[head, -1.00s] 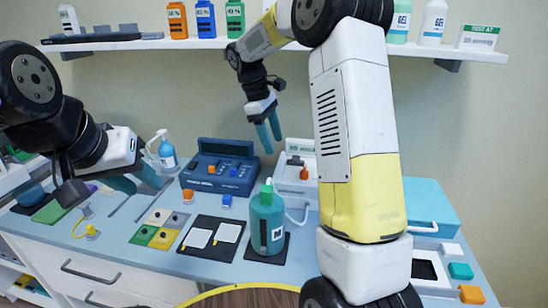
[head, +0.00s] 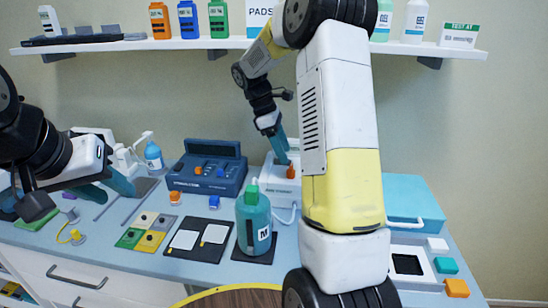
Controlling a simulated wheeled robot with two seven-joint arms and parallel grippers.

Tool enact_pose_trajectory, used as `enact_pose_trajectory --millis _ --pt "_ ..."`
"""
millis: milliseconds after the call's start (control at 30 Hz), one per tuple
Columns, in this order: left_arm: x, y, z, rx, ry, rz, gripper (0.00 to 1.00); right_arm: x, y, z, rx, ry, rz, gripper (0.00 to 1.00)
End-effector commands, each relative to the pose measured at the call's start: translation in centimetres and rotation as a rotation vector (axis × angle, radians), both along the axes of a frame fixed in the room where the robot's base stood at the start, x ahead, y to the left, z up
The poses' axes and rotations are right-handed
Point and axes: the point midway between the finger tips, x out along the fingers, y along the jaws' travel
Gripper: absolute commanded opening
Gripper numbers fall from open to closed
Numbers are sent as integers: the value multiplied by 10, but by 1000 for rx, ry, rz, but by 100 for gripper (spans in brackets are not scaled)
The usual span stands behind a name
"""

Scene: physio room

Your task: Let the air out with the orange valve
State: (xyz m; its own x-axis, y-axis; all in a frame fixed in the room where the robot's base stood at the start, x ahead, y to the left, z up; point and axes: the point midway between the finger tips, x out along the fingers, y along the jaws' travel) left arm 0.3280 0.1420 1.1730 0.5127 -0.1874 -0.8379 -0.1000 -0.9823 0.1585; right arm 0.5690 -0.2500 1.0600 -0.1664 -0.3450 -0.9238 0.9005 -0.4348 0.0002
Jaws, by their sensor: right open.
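A white device (head: 268,183) stands at the back of the counter, partly hidden behind my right arm. An orange knob (head: 291,171), which looks like the valve, shows on it. My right gripper (head: 284,160) points down with its teal fingertips right at the knob; I cannot tell whether they touch it. Its jaws are open, with nothing seen held. My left gripper (head: 106,188) is over the left part of the counter, its teal fingers apart and empty, far from the white device.
A blue device (head: 207,173) with orange and blue knobs stands left of the white one. A teal bottle (head: 253,222) stands on a black mat in front. A teal box (head: 405,203) is at the right. A shelf (head: 150,44) with bottles runs above.

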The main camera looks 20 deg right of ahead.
Motion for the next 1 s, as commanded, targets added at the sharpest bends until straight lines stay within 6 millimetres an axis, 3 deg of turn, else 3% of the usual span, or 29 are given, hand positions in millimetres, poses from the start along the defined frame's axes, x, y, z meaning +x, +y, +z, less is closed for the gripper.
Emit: enact_pose_trajectory --millis 100,300,667,700,1000 --pt "0 0 0 0 0 0 36 -5 -8 -20 0 5 0 58" --pt "0 0 0 0 0 0 36 -9 -17 -41 0 2 0 58" --pt "0 0 0 0 0 0 36 -9 -18 -46 0 0 0 58" --pt "0 0 0 0 0 0 36 -9 -18 -46 0 0 0 56" --pt "0 0 0 0 0 0 36 -9 -18 -46 0 0 0 0"
